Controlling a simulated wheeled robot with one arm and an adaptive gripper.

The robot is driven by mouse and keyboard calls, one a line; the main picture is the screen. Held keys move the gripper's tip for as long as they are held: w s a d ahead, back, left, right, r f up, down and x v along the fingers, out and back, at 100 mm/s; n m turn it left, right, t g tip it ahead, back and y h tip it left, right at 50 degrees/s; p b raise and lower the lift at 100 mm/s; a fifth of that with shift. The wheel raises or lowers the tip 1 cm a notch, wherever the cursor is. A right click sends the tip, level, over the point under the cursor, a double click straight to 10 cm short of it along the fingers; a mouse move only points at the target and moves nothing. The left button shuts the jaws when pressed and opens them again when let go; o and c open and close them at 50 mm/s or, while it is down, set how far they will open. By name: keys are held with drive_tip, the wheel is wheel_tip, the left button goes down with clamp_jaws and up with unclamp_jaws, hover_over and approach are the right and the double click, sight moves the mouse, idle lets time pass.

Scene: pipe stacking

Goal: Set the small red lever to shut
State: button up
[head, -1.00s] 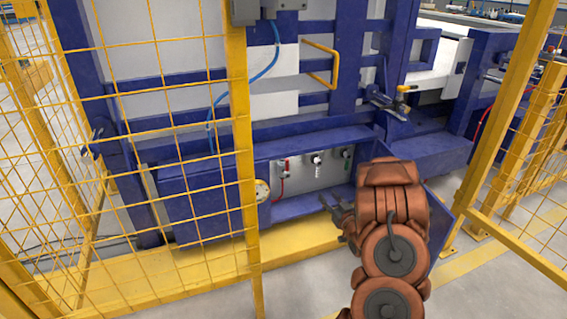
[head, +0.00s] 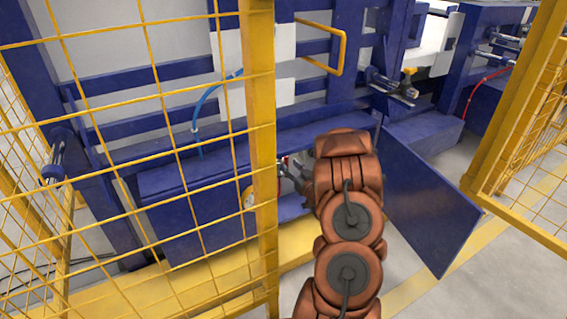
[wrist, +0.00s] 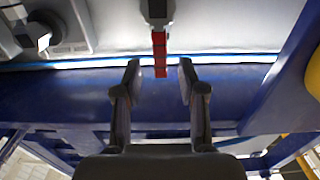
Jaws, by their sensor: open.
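The small red lever (wrist: 159,52) hangs from a dark valve body (wrist: 157,12) in the wrist view, its free end pointing down the picture. My gripper (wrist: 160,80) is open, with one finger on each side of the lever's free end. Gaps show on both sides, and the fingers do not appear to touch it. In the head view my gripper (head: 295,178) is at the opening of the blue cabinet, largely hidden by my arm. The yellow fence post and my arm hide most of the valve panel there.
A yellow fence post (head: 262,130) stands close left of my arm. The open blue door panel (head: 425,200) is to its right. A blue ledge (head: 330,122) runs above the opening. Another valve with a pale part (wrist: 42,38) is at the wrist view's upper left.

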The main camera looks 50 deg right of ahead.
sight(287, 162)
drive_tip(key=shift+b+x, duration=0.6)
drive_tip(key=shift+x, duration=1.5)
clamp_jaws()
drive_tip(key=shift+s+d, duration=0.1)
